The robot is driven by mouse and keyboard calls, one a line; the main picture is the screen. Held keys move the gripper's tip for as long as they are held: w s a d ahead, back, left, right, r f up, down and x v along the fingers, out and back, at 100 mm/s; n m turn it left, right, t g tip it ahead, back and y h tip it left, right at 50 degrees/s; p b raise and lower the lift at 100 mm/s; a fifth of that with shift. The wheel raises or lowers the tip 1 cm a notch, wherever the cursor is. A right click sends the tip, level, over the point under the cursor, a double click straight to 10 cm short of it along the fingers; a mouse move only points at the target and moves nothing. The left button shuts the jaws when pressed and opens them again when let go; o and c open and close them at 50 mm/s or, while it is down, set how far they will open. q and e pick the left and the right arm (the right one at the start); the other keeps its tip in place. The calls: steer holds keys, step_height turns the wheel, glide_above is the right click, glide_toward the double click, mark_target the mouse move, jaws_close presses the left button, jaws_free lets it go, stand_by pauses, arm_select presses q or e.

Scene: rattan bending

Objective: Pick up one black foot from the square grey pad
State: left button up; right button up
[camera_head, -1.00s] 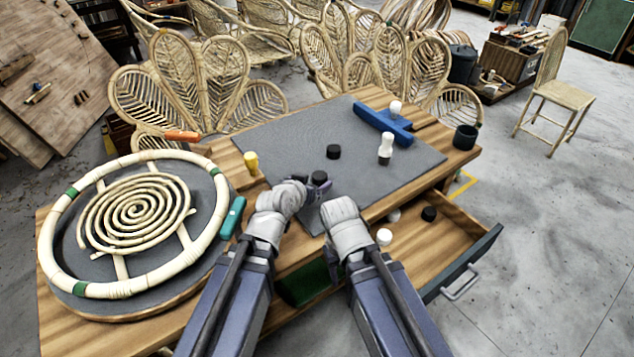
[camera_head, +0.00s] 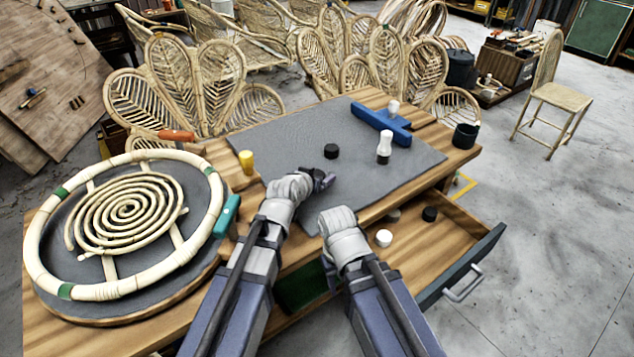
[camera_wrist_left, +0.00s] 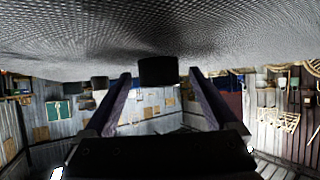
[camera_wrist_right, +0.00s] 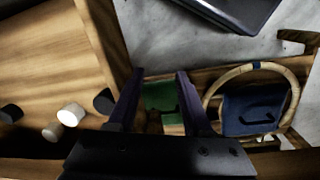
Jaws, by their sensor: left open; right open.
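The square grey pad (camera_head: 285,137) lies on the workbench. One black foot (camera_head: 331,151) stands clear on it, beyond my left gripper. My left gripper (camera_head: 323,181) is open, low over the pad's near part. Another dark piece (camera_wrist_left: 98,82) shows farther off there. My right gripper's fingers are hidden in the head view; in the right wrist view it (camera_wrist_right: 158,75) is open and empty.
An open drawer (camera_head: 455,235) holds a black foot (camera_head: 429,214) and a white foot (camera_head: 384,238). A white piece with a dark base (camera_head: 384,148) and a blue block (camera_head: 382,122) are at the pad's right. A rattan ring (camera_head: 125,225) lies left; a yellow piece (camera_head: 247,162) stands near.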

mark_target(317, 174)
arm_select(q)
steer(key=shift+w+f, duration=0.1)
steer(key=shift+w, duration=0.1)
steer(key=shift+d, duration=0.1)
steer(key=c, duration=1.4)
steer(key=shift+c, duration=0.2)
step_height(317, 174, up, 10)
steer(key=p, duration=1)
steer(key=shift+r, duration=0.2)
